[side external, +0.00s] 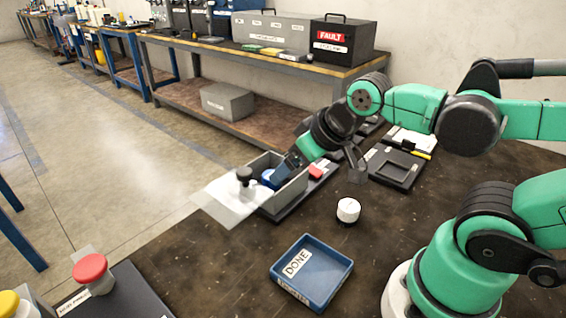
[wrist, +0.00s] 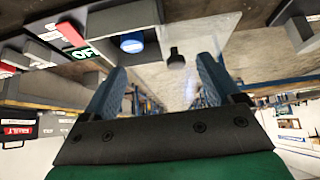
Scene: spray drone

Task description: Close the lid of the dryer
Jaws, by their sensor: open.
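The dryer is a grey open-topped box (side external: 290,192) near the table's far left edge. Its clear lid (side external: 222,200) stands open, laid out to the left over the table edge, with a black knob (side external: 245,174) on it. A round blue thing (side external: 268,177) sits inside the box. In the wrist view the grey box (wrist: 108,28), the blue thing (wrist: 131,43) and the black knob (wrist: 176,58) show ahead of the fingers. My gripper (side external: 281,168) is at the box, with blue fingers apart and nothing between them (wrist: 162,66). Whether it touches the box wall is unclear.
A red button (side external: 316,171) is beside the box, with a green OFF label (wrist: 88,53) in the wrist view. A white-capped jar (side external: 348,210) and a blue DONE tray (side external: 328,275) stand nearer. A black fixture (side external: 395,168) lies to the right. A red button (side external: 91,270) is front left.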

